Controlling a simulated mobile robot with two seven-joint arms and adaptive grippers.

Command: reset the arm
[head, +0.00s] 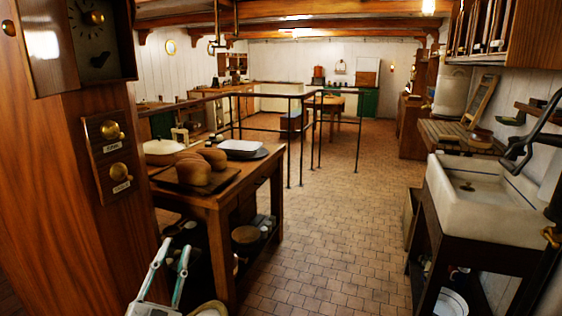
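My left gripper (176,246) is at the bottom left of the head view, pointing up and away from me. Its two light grey and teal fingers stand apart with nothing visible between them, so it is open and empty. It is in front of the wooden table (215,200), low beside the wooden post (80,190). I cannot tell whether it touches anything. My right gripper is not in view.
Bread loaves (194,170) on a board, a lidded white dish (162,148) and a white tray (241,147) sit on the table. A white sink (485,205) stands at the right. Metal railings (289,140) stand farther back. The tiled floor (330,215) between is clear.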

